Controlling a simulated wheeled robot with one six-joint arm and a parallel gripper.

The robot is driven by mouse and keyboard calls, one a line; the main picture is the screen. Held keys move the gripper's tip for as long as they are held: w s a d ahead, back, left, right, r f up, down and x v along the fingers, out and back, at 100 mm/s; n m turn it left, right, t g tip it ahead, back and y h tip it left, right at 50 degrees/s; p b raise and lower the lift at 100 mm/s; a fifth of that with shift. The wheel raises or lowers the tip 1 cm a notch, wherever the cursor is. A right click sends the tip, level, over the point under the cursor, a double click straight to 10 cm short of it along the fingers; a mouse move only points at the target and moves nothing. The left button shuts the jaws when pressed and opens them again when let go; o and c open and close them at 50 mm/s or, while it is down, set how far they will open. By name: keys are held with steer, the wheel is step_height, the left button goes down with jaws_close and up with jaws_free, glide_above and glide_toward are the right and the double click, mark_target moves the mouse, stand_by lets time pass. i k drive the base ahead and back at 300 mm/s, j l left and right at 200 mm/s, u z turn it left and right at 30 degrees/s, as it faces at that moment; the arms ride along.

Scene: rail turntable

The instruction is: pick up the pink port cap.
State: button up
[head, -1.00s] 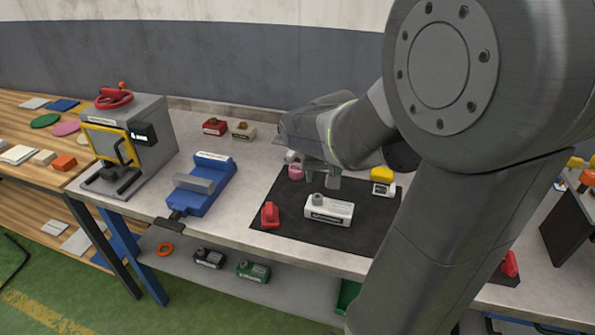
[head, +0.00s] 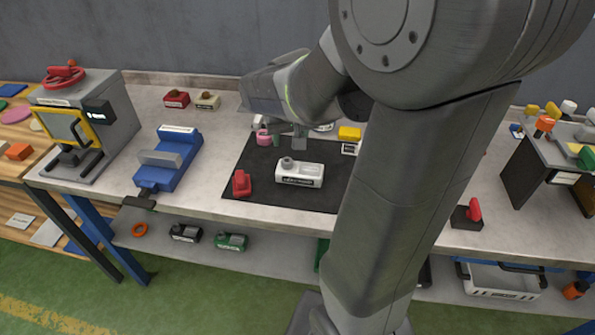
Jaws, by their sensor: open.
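The pink port cap (head: 263,136) is a small round piece near the back left of the black mat (head: 233,201). My gripper (head: 285,138) hangs over the back part of the mat, with its fingers pointing down just right of the pink cap. One grey finger shows clearly, and the other is small and partly hidden by the wrist. The gripper is open, with nothing seen between the fingers. I cannot tell whether a finger touches the cap.
On the mat are a white labelled block (head: 300,174), a red piece (head: 242,183) and a yellow-topped piece (head: 349,134). A blue vise (head: 168,160) and a grey press (head: 88,125) stand to the left. Red (head: 176,98) and cream (head: 207,100) blocks sit behind.

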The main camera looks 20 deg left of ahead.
mark_target(262, 139)
steer(key=j+z, duration=0.3)
steer(key=j, duration=0.5)
steer(key=k+j+z, duration=0.1)
steer(key=j+z, duration=0.2)
steer(key=j, duration=0.45)
